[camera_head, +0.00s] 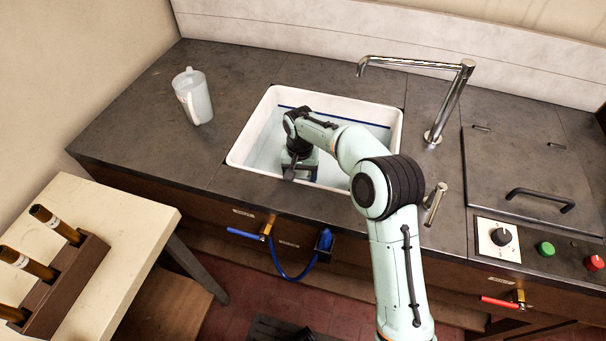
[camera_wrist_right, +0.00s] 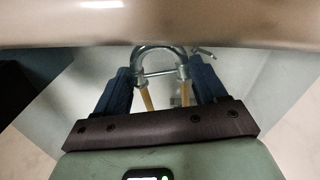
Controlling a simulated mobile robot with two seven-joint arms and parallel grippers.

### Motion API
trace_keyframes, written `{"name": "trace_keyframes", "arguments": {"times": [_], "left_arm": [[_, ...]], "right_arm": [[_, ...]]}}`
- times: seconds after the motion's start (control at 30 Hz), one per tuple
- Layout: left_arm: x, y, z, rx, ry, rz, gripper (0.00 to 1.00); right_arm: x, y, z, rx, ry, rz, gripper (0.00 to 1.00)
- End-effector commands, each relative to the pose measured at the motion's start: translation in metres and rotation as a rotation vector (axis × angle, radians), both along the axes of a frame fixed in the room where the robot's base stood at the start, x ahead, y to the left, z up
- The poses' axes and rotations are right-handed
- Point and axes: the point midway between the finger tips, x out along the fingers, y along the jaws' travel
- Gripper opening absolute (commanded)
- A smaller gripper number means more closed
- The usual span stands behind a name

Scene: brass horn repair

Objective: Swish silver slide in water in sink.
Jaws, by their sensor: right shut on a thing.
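My right gripper (camera_head: 293,174) is down inside the white sink (camera_head: 247,131), near its front left part. In the right wrist view my right gripper (camera_wrist_right: 161,80) is shut on the silver slide (camera_wrist_right: 160,51). The slide has a U-shaped silver bow, a cross brace and two brass-coloured legs running between the dark fingers. In the head view my arm and the sink's front wall hide the slide. A blue line runs along the sink's inner wall; I cannot tell whether the slide touches water. My left gripper is out of view.
A clear pitcher (camera_head: 199,104) stands on the dark counter (camera_head: 140,110) to the left. A rack (camera_head: 66,285) with brass tubes sits on the pale side table (camera_head: 118,215).

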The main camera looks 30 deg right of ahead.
Motion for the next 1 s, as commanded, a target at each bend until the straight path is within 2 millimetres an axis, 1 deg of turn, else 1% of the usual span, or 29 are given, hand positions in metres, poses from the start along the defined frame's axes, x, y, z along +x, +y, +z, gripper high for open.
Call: {"name": "trace_keyframes", "arguments": {"times": [0.5,0.83,1.0], "left_arm": [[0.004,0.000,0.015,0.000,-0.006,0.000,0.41],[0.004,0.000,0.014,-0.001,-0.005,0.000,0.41],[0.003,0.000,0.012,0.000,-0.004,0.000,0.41]], "right_arm": [[0.015,0.013,0.001,-0.001,-0.001,0.001,0.39],[0.016,0.013,0.000,-0.001,-0.001,0.000,0.39],[0.013,0.011,0.000,-0.001,-0.001,0.000,0.39]]}}
